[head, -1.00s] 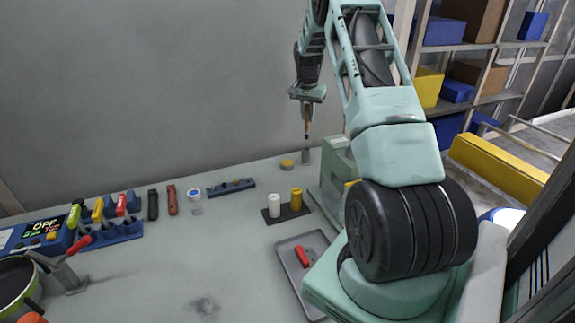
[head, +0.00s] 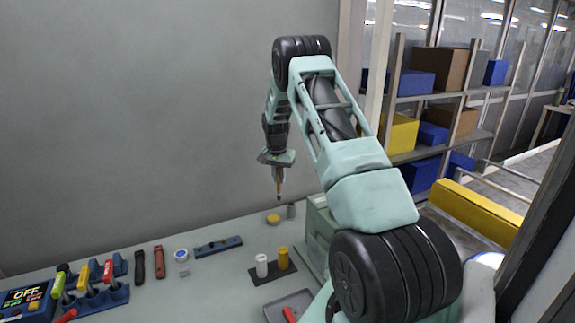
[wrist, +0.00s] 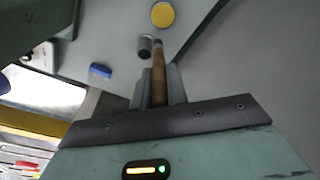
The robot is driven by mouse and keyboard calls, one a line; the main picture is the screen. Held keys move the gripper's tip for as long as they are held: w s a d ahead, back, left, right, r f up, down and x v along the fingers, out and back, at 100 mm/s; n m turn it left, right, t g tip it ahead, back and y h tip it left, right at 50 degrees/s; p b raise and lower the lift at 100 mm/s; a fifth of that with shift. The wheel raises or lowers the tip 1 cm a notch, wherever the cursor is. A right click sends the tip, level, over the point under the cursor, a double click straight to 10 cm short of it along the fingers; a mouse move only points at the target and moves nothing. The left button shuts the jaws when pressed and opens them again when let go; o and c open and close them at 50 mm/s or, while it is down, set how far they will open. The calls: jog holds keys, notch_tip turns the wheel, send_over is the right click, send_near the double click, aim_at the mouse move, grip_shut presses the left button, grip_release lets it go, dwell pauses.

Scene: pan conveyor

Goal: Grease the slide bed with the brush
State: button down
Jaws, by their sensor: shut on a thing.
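My gripper (head: 278,171) is shut on a slim brush (head: 279,188) with a brown wooden handle and a dark tip, pointing down. In the wrist view the brush (wrist: 158,82) stands out between the two fingers (wrist: 158,95). The brush tip is in the air above the back of the bench, near a yellow round disc (head: 272,219) and a small grey cylinder (head: 291,211). Both also show in the wrist view, the disc (wrist: 162,14) beyond the tip and the cylinder (wrist: 145,47) beside it. I cannot tell which part is the slide bed.
A green machine housing (head: 315,232) stands right of the cylinder. A dark mat (head: 273,271) carries a white and a yellow cylinder. A dark blue bar (head: 218,246), handled tools and a tray (head: 277,309) lie on the bench (head: 200,290). A wall closes the back.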

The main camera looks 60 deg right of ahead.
notch_tip(320, 180, down, 6)
jog(key=w+a+b, duration=0.1)
jog(key=a, duration=0.1)
jog(key=shift+a+f, duration=0.2)
jog(key=shift+f, duration=0.05)
dwell(0.5)
jog(key=shift+f+b, duration=0.55)
jog(key=shift+f, duration=0.05)
dwell(2.2)
jog(key=shift+r, duration=0.1)
notch_tip(320, 180, up, 7)
jog(key=p, duration=0.3)
jog(key=shift+p, duration=0.35)
dwell(0.9)
